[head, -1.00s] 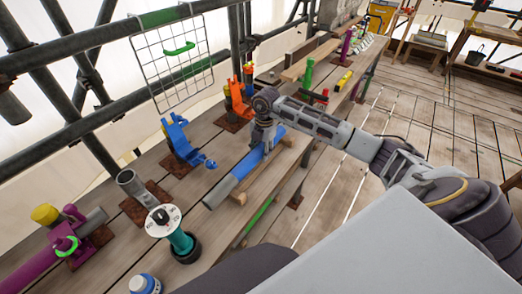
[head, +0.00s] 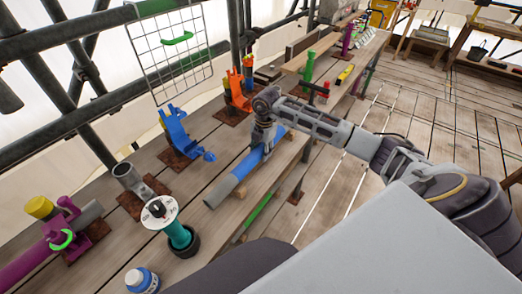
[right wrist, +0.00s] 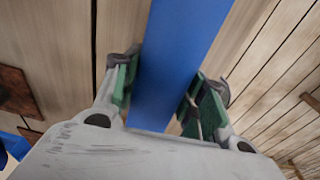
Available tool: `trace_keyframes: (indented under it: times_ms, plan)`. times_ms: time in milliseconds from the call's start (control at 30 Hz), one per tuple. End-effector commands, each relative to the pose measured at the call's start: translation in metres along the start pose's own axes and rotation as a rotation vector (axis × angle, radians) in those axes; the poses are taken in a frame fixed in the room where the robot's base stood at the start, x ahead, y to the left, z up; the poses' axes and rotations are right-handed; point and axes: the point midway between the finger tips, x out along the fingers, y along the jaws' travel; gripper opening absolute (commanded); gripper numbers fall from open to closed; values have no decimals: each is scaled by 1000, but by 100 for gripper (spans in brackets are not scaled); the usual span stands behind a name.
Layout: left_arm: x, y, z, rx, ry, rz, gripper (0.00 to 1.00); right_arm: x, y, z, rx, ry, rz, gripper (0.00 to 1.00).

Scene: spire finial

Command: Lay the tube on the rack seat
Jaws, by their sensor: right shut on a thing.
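The tube (head: 222,189) is long, blue with a grey near end. My right gripper (head: 262,140) is shut on its blue part from above. In the right wrist view the green finger pads lie on both sides of the blue tube (right wrist: 178,50). The tube points toward the lower left, over a pale wooden rail (head: 266,180); I cannot tell whether they touch. A blue open-jawed bracket (head: 177,132) and an orange one (head: 238,92) stand on plates to its left. Which part is the rack seat is not clear. My left gripper is out of view.
A wire grid (head: 170,58) hangs from the scaffold rail. Open floor (head: 345,200) lies to the right.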

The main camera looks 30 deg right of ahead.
Motion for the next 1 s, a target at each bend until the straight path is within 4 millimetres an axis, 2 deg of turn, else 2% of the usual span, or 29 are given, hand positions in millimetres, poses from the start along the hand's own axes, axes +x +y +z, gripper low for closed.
trace_keyframes:
  times_ms: [133,400,867,900,1000]
  plan:
    - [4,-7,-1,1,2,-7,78,5,1,1,0,-1,3,0]
    - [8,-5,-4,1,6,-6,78,12,0,1,-1,-1,3,0]
    - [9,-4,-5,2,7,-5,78,14,0,1,-1,0,4,0]
    - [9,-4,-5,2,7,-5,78,14,0,1,-1,0,4,46]
    - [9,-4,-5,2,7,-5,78,14,0,1,0,0,3,59]
